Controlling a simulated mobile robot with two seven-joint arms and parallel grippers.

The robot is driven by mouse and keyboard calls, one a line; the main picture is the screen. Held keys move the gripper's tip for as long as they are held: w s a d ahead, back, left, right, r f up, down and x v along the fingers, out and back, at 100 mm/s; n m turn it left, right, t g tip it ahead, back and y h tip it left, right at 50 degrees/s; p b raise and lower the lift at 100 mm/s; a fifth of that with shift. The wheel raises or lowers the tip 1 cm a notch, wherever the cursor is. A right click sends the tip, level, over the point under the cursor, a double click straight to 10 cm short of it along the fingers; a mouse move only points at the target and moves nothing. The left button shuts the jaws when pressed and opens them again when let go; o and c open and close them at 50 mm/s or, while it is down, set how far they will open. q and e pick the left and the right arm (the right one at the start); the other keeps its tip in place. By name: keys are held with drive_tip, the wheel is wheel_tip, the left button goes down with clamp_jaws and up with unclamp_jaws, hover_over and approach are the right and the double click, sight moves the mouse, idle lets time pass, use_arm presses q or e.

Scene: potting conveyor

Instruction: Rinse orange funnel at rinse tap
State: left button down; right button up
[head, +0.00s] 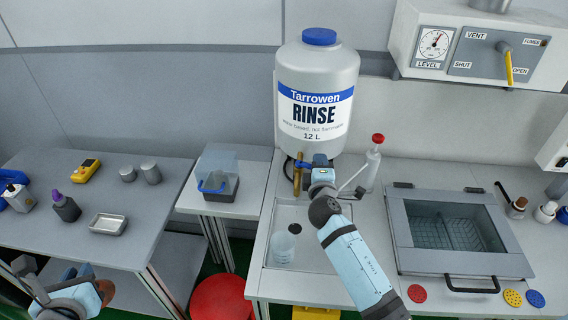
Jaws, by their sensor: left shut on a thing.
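My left gripper (88,284) is low at the far left, by the front of the grey table. It is shut on a brownish-orange piece (106,291), apparently the orange funnel, mostly hidden by the gripper. My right gripper (309,165) is at the brass-coloured rinse tap (297,176), below the white rinse tank (318,92). Its jaws are too small and hidden to tell open from shut, or whether they touch the tap. The basin (308,214) lies below the tap, well to the right of my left gripper.
A clear container (284,248) stands in the basin. A red stool (221,297) stands in the gap between tables. A grey lidded bath (447,226) is at the right.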

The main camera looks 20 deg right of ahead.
drive_tip(key=shift+o, duration=0.7)
